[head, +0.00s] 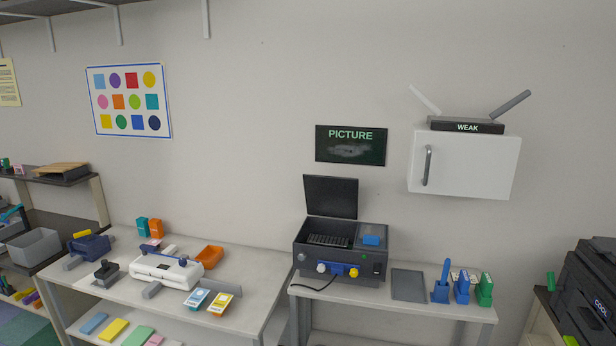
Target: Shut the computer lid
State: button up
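The computer (309,262) is a dark grey box on the right-hand table, near its left end. Its lid (331,196) stands open and nearly upright at the back left of the box. A keyboard (328,240) shows in the top in front of the lid. The front carries a white knob (321,267), a yellow knob (353,272) and a small green light. My gripper is not in view.
The left table (230,290) holds a white machine (167,270). A gap separates the tables.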

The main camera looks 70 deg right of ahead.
aim_at(332, 198)
jog(key=z, duration=0.6)
jog(key=k, duration=0.15)
jog(key=u, duration=2.2)
jog(key=k, duration=1.1)
jog(key=z, duration=2.05)
